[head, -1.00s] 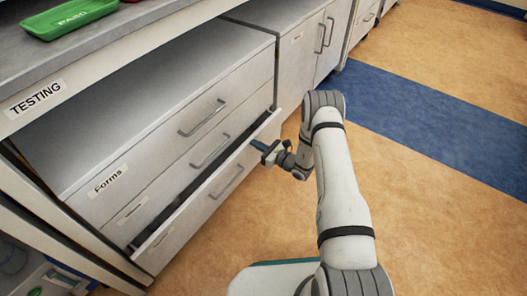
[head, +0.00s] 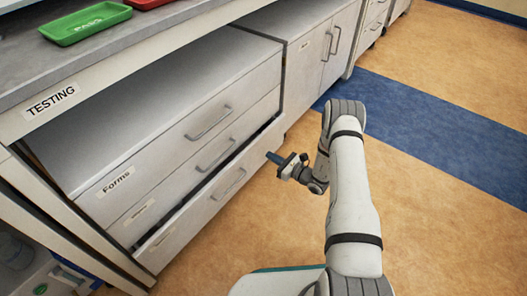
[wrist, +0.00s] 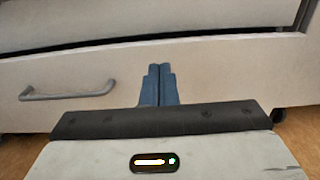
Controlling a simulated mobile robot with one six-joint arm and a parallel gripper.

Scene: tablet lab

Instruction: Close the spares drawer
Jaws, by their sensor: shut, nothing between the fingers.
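The bottom drawer (head: 222,193) of the low grey cabinet is slightly open, with a dark gap above its front. I take it as the spares drawer, but its label (head: 161,238) is too small to read. Its front (wrist: 215,68) and bar handle (wrist: 67,93) also show in the wrist view. My gripper (head: 269,155) is shut and empty, in front of the right part of the drawer front. In the wrist view its blue fingertips (wrist: 159,70) point at the front, right of the handle. I cannot tell whether they touch it.
The Forms drawer (head: 190,140) and the middle drawer (head: 200,167) above are shut. A counter marked TESTING (head: 51,101) holds a green tray (head: 85,23) and a red tray (head: 146,3). The orange floor (head: 440,200) with a blue stripe (head: 440,125) is clear at right.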

